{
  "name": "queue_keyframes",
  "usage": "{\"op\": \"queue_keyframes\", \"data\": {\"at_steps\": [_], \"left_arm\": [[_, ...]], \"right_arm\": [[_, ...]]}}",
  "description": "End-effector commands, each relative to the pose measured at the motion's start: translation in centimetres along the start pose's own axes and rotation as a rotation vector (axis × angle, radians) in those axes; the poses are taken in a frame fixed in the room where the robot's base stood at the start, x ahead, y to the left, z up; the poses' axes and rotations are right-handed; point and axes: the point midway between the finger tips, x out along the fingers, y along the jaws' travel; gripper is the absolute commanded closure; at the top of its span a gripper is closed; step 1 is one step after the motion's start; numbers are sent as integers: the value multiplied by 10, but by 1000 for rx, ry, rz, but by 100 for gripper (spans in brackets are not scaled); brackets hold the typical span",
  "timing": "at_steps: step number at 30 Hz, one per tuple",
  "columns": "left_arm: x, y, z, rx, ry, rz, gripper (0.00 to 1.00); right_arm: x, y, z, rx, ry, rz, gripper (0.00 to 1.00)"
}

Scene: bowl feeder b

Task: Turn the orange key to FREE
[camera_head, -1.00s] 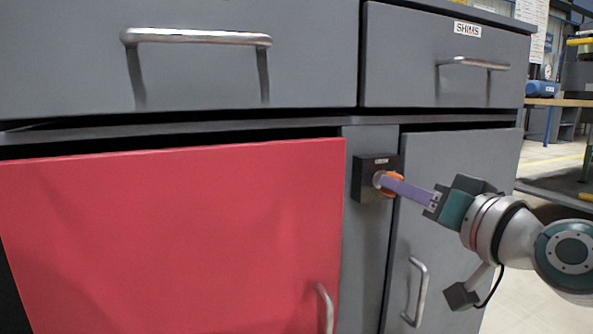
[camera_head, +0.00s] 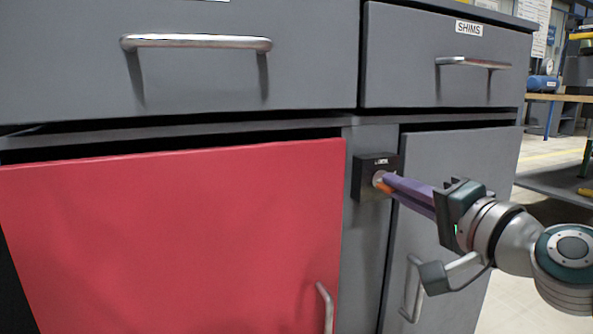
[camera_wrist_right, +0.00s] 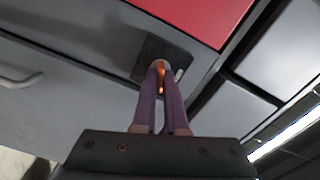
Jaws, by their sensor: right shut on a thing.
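The orange key (camera_wrist_right: 161,75) sits in a black lock box (camera_head: 361,178) on the grey post between the red door and the grey door. In the head view the right gripper (camera_head: 384,182) reaches in from the right with its purple fingers at the lock. In the right wrist view the two fingertips (camera_wrist_right: 160,70) are shut on the orange key, with only a thin strip of it showing between them. The label on the box is too small to read, and the fingers hide most of the key. My left gripper is not in view.
A red cabinet door (camera_head: 170,245) with a metal handle (camera_head: 326,308) is left of the lock. A grey door (camera_head: 440,150) with its own handle (camera_head: 408,300) is behind my right wrist. Drawers with bar handles (camera_head: 196,42) are above. Open floor is at the far right.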

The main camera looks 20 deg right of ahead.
Motion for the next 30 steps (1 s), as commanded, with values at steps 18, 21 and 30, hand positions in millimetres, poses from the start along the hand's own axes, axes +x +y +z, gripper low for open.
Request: {"op": "queue_keyframes", "data": {"at_steps": [18,21,30], "left_arm": [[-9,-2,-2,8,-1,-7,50],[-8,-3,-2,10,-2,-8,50],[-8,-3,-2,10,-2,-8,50]], "right_arm": [[0,0,-1,424,1,1,100],[0,0,0,441,1,1,100],[0,0,0,437,1,1,70]]}}
